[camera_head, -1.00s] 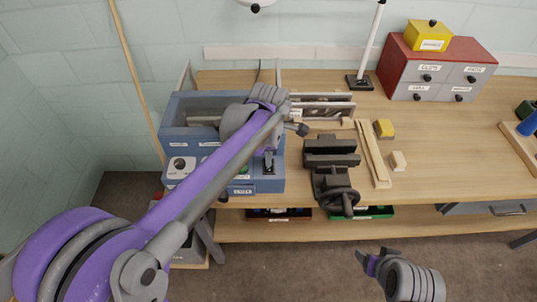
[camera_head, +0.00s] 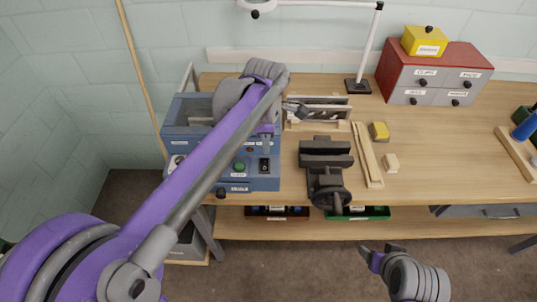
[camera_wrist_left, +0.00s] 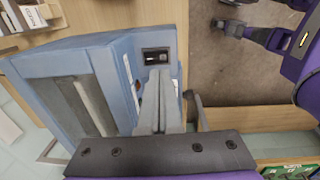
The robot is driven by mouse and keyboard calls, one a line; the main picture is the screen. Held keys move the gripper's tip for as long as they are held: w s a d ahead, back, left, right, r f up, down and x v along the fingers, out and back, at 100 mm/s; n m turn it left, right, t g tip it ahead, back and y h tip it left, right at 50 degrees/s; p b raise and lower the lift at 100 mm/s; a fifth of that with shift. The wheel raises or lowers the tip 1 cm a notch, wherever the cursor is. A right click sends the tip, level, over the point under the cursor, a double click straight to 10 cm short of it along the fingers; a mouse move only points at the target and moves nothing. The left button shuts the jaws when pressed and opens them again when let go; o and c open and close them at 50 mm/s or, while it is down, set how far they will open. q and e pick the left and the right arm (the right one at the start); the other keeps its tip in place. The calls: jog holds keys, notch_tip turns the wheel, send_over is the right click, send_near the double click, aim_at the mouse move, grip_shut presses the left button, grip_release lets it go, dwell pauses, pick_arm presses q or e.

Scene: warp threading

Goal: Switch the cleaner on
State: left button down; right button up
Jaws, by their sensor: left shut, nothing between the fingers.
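The cleaner (camera_head: 205,132) is a blue box with an open-looking top on the left end of the bench. Its front panel has a black rocker switch (camera_head: 264,165) and a green button (camera_head: 239,167). My left gripper (camera_head: 266,146) is shut and empty, just above and behind the switch. In the left wrist view its closed fingertips (camera_wrist_left: 160,74) point at the switch (camera_wrist_left: 157,57), very close to it; I cannot tell whether they touch. My left arm hides part of the cleaner's front. My right gripper (camera_head: 381,251) is open and empty in front of the bench.
A dark vise (camera_head: 326,165) stands right of the cleaner. Wooden strips (camera_head: 367,155), a yellow block (camera_head: 379,131) and a pale block (camera_head: 391,163) lie beyond it. A divided rack (camera_head: 330,112) sits behind the vise. A red drawer cabinet (camera_head: 395,70) and lamp base (camera_head: 357,86) stand farther back.

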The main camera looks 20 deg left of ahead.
pick_arm(q)
jog(key=r, duration=0.6)
jog(key=shift+s+a, duration=0.2)
jog(key=shift+a, duration=0.1)
pick_arm(e)
jog(key=shift+a+r, duration=0.2)
jog(key=shift+a, duration=0.15)
pick_arm(q)
jog(key=shift+f, duration=0.1)
pick_arm(e)
jog(key=shift+f, duration=0.1)
